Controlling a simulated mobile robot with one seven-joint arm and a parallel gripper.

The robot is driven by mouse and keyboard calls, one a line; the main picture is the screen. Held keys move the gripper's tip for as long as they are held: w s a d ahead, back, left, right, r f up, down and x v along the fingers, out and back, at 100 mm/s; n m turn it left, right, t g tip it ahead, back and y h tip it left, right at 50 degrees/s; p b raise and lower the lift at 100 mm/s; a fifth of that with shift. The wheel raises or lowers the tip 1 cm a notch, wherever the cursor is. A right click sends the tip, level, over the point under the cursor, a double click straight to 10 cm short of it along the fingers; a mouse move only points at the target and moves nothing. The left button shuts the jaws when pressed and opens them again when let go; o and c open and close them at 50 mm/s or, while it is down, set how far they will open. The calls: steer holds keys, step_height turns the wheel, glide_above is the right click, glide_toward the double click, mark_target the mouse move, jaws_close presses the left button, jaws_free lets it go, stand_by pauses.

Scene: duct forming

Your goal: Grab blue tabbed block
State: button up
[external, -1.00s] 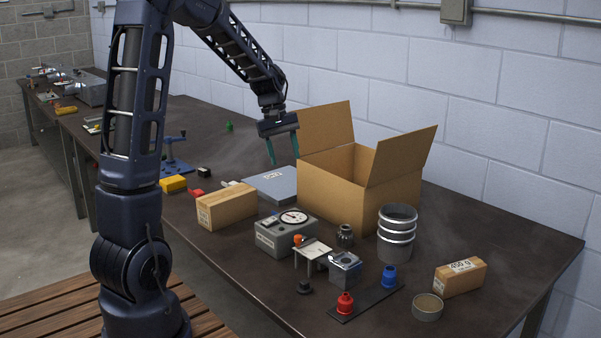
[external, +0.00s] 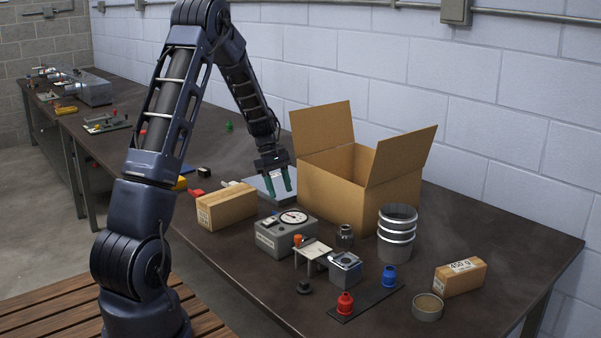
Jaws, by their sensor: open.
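My gripper (external: 280,188) has teal fingers, which are apart and point down, just left of the open cardboard box. Behind and partly hidden by the fingers is a flat blue-grey block (external: 256,184) with a pale label, lying on the dark bench. The fingers overlap its right part in the picture; I cannot tell whether they touch it. Its tabs cannot be made out. A small bright blue piece (external: 389,276) stands on a black strip at the front right, well away from my gripper. I cannot tell for sure which of these is the blue tabbed block.
The open cardboard box (external: 334,192) stands close right of my gripper, flaps raised. A smaller carton (external: 227,207) and a grey dial gauge (external: 285,234) stand in front. Stacked metal rings (external: 396,234) and a labelled carton (external: 460,277) are farther right.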

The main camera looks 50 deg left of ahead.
steer(key=x, duration=0.3)
steer(key=shift+f, duration=0.1)
steer(key=shift+w+a+x, duration=0.15)
steer(key=shift+x, duration=1.15)
steer(key=shift+w+a+x, duration=0.1)
steer(key=shift+a+x, duration=0.05)
steer(key=shift+x, duration=1.15)
steer(key=shift+f, duration=0.15)
steer(key=c, duration=1.1)
